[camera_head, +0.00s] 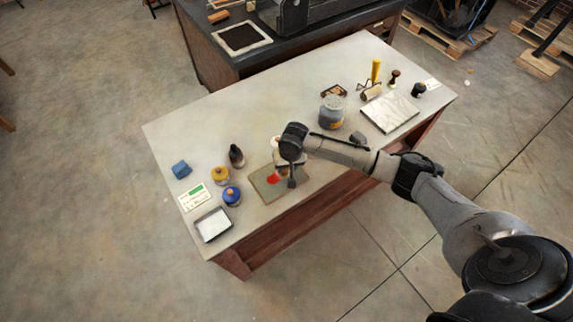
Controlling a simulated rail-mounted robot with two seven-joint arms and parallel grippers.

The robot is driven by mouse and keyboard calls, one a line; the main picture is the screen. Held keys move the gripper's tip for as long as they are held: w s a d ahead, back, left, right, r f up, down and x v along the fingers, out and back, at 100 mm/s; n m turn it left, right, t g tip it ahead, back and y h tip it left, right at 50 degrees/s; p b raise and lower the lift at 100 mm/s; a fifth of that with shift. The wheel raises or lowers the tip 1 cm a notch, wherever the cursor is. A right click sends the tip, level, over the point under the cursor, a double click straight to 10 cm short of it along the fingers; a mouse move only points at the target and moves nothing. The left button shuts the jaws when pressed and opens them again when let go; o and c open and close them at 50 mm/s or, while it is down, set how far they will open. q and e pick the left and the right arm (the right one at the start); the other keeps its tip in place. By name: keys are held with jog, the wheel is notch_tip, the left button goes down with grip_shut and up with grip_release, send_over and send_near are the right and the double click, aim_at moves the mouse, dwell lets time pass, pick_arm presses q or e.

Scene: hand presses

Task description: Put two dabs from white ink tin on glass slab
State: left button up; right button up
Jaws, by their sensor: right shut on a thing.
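The glass slab (263,190) lies near the front edge of the light-topped table, a greenish plate with a red patch of ink (272,179) on it. My right gripper (291,183) hangs over the slab's right side, pointing down. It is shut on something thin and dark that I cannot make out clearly. A pale, whitish thing (275,142) shows beside the wrist at the slab's far edge, mostly hidden by my arm; I cannot tell whether it is the white ink tin. No white dab can be made out on the slab. My left gripper is not in view.
Left of the slab stand a yellow tin (220,175), a blue tin (232,195), a dark bottle (236,156), a blue block (181,169) and a shallow tray (212,224). A grey jar (331,112) and a pale plate (389,112) are farther right.

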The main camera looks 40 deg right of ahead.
dwell(0.5)
jog(key=shift+f+p, duration=0.15)
jog(key=shift+p, duration=0.2)
dwell(0.5)
dwell(0.6)
notch_tip(320, 180, up, 4)
jog(key=p, duration=0.4)
jog(key=shift+f, duration=0.25)
notch_tip(320, 180, up, 4)
jog(key=p, duration=0.5)
jog(key=shift+f, duration=0.1)
dwell(0.4)
